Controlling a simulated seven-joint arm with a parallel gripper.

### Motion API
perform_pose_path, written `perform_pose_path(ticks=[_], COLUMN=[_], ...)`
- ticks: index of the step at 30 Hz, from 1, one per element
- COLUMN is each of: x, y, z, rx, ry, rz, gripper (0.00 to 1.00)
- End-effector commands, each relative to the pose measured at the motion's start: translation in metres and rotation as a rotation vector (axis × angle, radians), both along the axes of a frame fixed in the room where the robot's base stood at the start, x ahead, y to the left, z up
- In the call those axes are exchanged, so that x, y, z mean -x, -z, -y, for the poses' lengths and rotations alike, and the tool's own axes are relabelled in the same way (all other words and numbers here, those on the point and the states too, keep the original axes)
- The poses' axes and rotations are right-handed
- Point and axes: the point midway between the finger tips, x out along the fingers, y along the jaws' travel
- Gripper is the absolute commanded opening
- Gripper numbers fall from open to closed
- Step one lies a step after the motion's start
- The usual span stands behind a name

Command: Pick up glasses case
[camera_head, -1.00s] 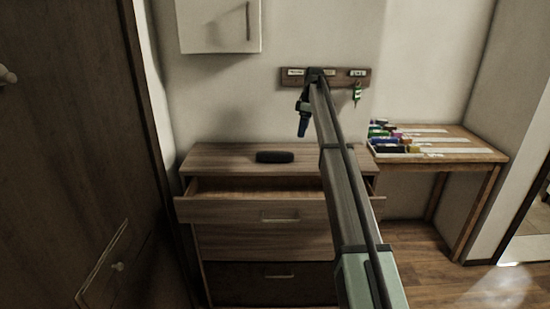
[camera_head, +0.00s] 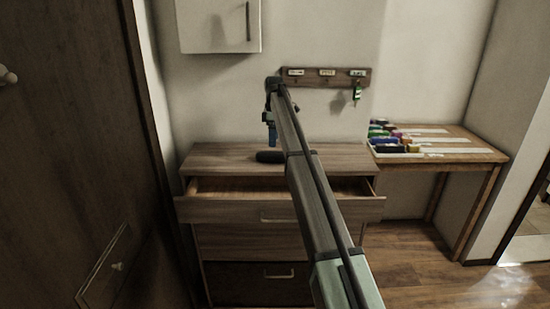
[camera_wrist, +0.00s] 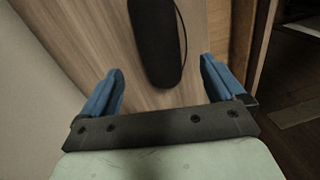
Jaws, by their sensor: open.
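The dark glasses case (camera_head: 268,157) lies flat on top of the wooden dresser (camera_head: 215,158). My arm hides its right part in the head view. In the wrist view the case (camera_wrist: 156,42) is a long black rounded shape at the top, with a thin dark line along its right side. My gripper (camera_head: 269,132) hangs above the dresser top, over the case. In the wrist view its two blue fingers (camera_wrist: 160,84) are spread wide and empty, and the case's near end lies between and beyond them.
The dresser's top drawer (camera_head: 235,209) is pulled out. A wooden table (camera_head: 470,150) with colored items stands to the right. A white wall cabinet (camera_head: 218,25) is at upper left.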

Motion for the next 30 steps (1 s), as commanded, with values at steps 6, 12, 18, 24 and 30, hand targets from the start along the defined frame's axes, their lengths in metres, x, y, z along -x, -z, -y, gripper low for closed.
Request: perform_pose_path(ticks=[6, 12, 18, 24, 30], x=[0.002, 0.004, 0.007, 0.008, 0.007], y=[0.017, 0.031, 0.058, 0.067, 0.067], z=[0.000, -0.003, -0.005, -0.005, -0.005], rx=[0.000, 0.000, 0.000, 0.000, 0.000], ry=[0.000, 0.000, 0.000, 0.000, 0.000], rz=[-0.001, -0.001, -0.002, 0.000, 0.000], gripper=[0.96, 0.96, 0.96, 0.96, 0.90])
